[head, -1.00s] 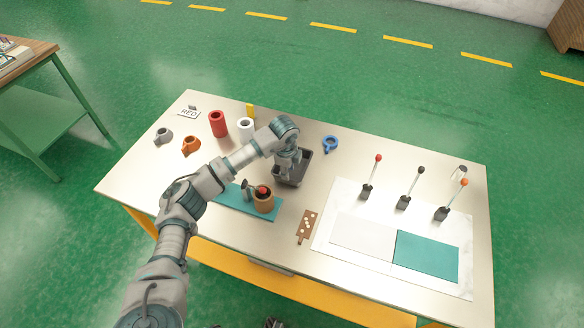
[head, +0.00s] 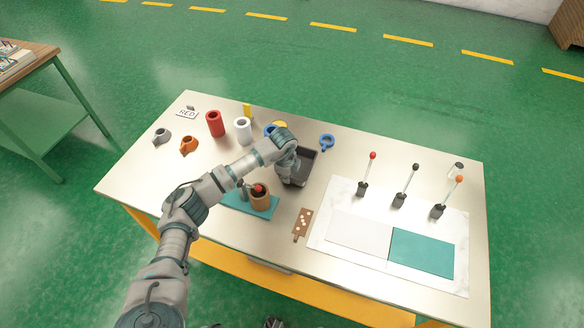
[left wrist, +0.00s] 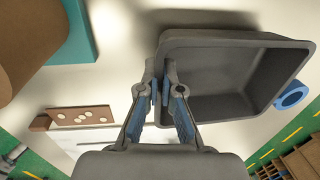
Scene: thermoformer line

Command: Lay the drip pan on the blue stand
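The drip pan (head: 311,168) is a dark grey, open rectangular tray near the middle of the table. My left gripper (head: 285,177) is at its left side. In the left wrist view my left gripper (left wrist: 165,92) has its blue-padded fingers closed on either side of the left wall of the drip pan (left wrist: 225,75). The pan's open side faces up and it appears slightly above the tabletop. A blue ring-shaped piece with a handle (head: 327,141) stands behind and right of the pan. Another blue piece (head: 269,130) is partly hidden by my arm. I cannot tell which is the blue stand. My right gripper is not visible.
A brown pot (head: 260,198) on a teal mat (head: 236,205) is close in front of the pan. A brown domino-like board (head: 302,223) lies nearby. Red (head: 215,124) and white (head: 242,130) cylinders stand left. Several levers, including a red-knobbed one (head: 363,187), stand right.

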